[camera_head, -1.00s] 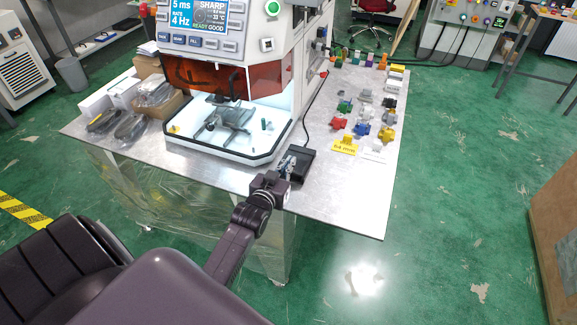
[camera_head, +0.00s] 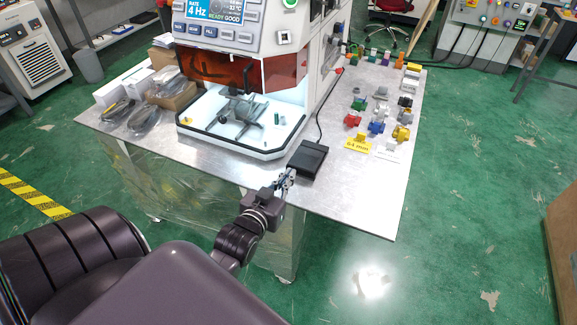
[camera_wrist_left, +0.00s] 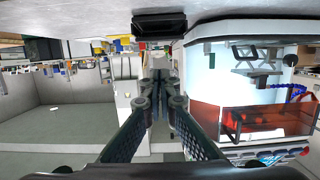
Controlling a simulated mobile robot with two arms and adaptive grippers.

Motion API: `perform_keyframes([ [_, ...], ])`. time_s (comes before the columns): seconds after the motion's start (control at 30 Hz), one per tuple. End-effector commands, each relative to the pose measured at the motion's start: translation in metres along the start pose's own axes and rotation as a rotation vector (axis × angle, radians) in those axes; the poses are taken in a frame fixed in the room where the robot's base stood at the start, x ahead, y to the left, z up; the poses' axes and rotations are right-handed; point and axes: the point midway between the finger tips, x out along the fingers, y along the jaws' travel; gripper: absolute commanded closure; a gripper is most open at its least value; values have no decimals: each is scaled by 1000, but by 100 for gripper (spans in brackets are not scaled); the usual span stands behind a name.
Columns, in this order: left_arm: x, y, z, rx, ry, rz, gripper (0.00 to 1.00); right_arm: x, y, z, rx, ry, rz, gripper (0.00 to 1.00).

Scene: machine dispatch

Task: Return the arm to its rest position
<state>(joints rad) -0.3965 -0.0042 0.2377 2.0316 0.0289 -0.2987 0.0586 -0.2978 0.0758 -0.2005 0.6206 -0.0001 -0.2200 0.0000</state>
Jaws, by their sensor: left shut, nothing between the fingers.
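My left gripper (camera_head: 285,180) is shut and empty. In the head view it is at the front edge of the metal table (camera_head: 340,205), just short of the black foot pedal (camera_head: 308,160) and apart from it as far as I can tell. In the left wrist view the two fingers (camera_wrist_left: 158,88) meet at their tips, and the picture is upside down. The black pedal (camera_wrist_left: 157,22) shows there beyond the fingertips. My left arm reaches in from the lower left of the head view. My right gripper is not in view.
The machine (camera_head: 250,75) with an orange window and lit white tray (camera_head: 225,145) stands on the table. Several coloured parts (camera_head: 377,127) stand on the right side. Bagged items and boxes (camera_head: 130,95) lie at the left. The green floor (camera_head: 460,190) to the right is clear.

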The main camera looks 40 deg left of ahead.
Motion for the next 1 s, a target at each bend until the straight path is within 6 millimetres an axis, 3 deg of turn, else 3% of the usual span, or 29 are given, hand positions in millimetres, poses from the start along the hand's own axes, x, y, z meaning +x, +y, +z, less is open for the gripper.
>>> perform_keyframes([
  [0.53, 0, 1, 1, 1, -5, 2, 100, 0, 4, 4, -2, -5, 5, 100],
  [0.67, -6, 12, 12, 16, -73, 25, 100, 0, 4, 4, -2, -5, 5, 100],
  [0.83, -39, 48, 51, 72, -305, 98, 100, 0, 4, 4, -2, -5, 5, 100],
  [1.0, -96, 77, 93, 151, -572, 174, 100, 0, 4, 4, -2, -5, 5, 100],
])
